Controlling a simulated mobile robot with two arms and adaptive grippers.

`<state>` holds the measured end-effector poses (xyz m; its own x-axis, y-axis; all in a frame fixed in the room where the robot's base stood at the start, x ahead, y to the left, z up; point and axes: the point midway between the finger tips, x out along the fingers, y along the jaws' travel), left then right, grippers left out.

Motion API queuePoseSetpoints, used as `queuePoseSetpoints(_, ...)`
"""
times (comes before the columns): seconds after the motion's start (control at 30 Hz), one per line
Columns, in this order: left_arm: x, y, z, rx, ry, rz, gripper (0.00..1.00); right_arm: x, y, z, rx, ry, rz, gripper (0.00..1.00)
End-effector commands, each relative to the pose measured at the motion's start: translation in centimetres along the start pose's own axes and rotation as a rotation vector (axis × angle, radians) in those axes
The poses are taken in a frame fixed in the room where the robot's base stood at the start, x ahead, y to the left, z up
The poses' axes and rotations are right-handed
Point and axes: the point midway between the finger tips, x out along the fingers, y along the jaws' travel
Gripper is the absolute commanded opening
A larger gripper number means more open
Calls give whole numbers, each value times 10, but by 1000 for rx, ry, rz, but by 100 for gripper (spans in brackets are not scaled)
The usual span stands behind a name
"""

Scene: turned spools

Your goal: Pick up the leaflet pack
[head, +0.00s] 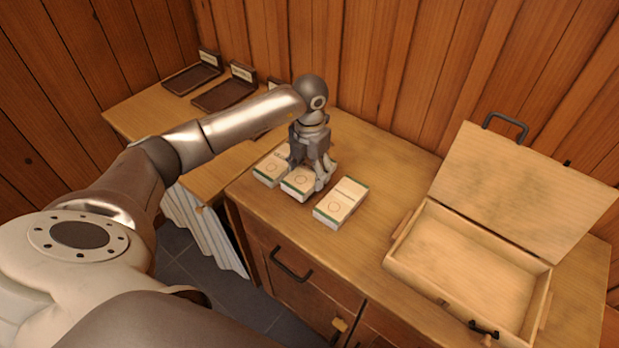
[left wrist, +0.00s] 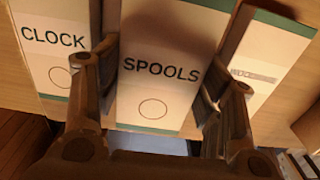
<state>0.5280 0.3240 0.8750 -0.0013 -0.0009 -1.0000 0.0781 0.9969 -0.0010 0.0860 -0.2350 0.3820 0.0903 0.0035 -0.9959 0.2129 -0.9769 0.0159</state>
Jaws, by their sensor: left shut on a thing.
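Three white leaflet packs with green edges are on the wooden cabinet top. The middle pack (head: 298,184) is marked SPOOLS in the left wrist view (left wrist: 155,68). The left pack (head: 268,172) reads CLOCK in the left wrist view (left wrist: 55,45). The right pack (head: 341,202) has a label too blurred to read in the left wrist view (left wrist: 262,62). My left gripper (head: 309,177) points down and is shut on the SPOOLS pack, one finger on each side. I cannot tell whether that pack is clear of the top. My right gripper is out of view.
An open wooden case (head: 470,262) with a raised lid (head: 525,190) stands at the right of the cabinet top (head: 385,168). Dark labelled trays (head: 222,94) sit on a side table at the back left. Clear top lies between the right pack and the case.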

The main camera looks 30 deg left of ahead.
Motion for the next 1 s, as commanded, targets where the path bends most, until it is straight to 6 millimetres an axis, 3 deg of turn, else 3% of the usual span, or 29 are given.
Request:
queuePoseSetpoints(0.33,-66,-24,-44,5,-9,3,34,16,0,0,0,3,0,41)
queuePoseSetpoints(0.7,-94,-56,-104,3,-4,2,34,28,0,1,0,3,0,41)
queuePoseSetpoints(1.0,-105,-67,-122,1,-2,1,34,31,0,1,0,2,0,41)
